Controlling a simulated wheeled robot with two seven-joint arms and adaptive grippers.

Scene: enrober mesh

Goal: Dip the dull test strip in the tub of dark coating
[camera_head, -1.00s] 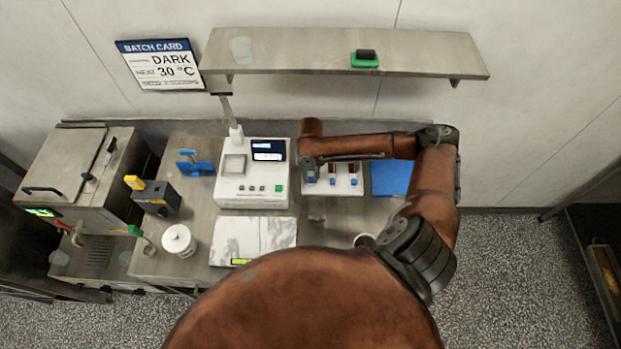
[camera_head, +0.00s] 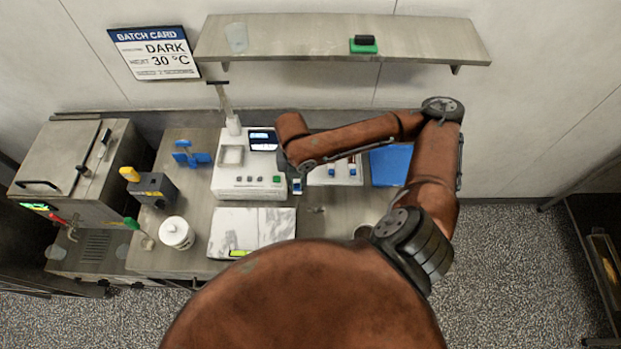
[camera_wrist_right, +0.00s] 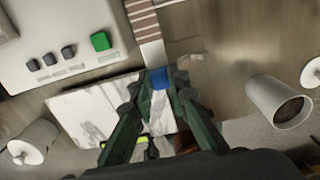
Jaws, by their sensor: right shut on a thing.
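My right gripper (camera_wrist_right: 160,88) is shut on the blue end of a test strip (camera_wrist_right: 146,24), which has brown bands and a pale section. In the head view the strip's blue end (camera_head: 297,186) shows below my right wrist, by the white machine's right edge; the arm hides most of the gripper. The strip is clear of the rack. A pale tub (camera_wrist_right: 278,103) with dark brown contents stands upright to the right of the gripper, apart from the strip. In the head view my arm partly hides a pale rim. My left gripper is not in view.
A marble-patterned slab (camera_head: 226,220) and a lidded white pot (camera_head: 177,234) lie left. Bare counter (camera_head: 318,228) lies between slab and tub.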

